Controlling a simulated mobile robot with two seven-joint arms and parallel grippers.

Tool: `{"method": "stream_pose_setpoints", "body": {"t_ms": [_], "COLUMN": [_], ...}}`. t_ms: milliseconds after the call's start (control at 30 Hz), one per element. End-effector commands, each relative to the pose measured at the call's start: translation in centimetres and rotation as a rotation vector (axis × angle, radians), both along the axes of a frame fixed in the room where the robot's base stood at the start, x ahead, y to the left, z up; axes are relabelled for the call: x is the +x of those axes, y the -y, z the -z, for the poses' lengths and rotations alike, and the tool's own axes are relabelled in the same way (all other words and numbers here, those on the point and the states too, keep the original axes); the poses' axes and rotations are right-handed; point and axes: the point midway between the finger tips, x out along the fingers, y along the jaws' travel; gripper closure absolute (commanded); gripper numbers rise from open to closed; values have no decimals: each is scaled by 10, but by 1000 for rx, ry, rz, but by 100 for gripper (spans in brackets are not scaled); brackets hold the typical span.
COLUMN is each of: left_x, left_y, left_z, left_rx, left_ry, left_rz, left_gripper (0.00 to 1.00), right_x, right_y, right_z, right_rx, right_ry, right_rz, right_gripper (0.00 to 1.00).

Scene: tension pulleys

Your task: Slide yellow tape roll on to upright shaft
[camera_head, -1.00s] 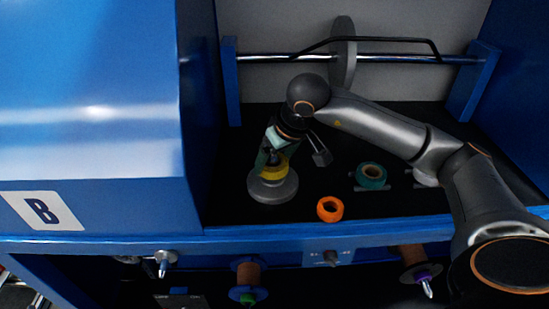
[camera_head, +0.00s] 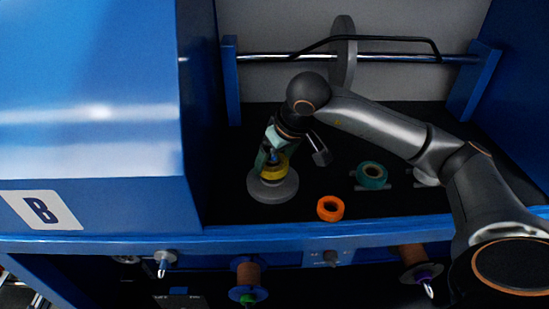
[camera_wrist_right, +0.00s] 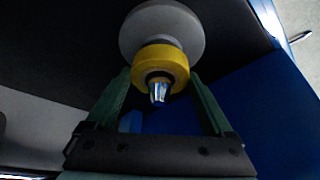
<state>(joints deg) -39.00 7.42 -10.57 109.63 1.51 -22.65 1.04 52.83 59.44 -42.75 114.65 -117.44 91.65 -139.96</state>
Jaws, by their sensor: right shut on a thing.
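The yellow tape roll (camera_head: 276,172) is above the round grey base (camera_head: 272,190) at the left of the black work surface. In the right wrist view, the roll (camera_wrist_right: 160,62) is around the upright shaft, whose shiny pointed tip (camera_wrist_right: 158,93) sticks out through its hole. The pale grey base (camera_wrist_right: 160,25) lies behind it. I cannot tell whether the roll touches the base. My right gripper (camera_head: 270,164) is shut on the roll, with one green finger (camera_wrist_right: 158,72) on each side. My left gripper is not in view.
An orange roll (camera_head: 330,208) lies near the front edge, with a teal roll (camera_head: 371,175) to its right. A grey wheel (camera_head: 343,50) sits on a horizontal rod at the back. A blue housing (camera_head: 90,90) walls off the left. Spools (camera_head: 248,273) hang below the front edge.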

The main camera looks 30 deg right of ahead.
Motion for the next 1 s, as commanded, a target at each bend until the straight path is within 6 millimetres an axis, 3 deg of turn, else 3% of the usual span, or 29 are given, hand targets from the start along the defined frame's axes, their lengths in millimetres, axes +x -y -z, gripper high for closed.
{"method": "stream_pose_setpoints", "body": {"t_ms": [533, 1000], "left_x": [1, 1], "left_y": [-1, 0], "left_z": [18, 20], "left_rx": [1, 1], "left_ry": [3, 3], "left_rz": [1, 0], "left_gripper": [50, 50], "right_x": [0, -1], "right_y": [0, 0], "right_z": [20, 25], "right_rx": [0, -1], "right_ry": [1, -6], "right_rz": [0, -1], "right_gripper": [72, 72]}}
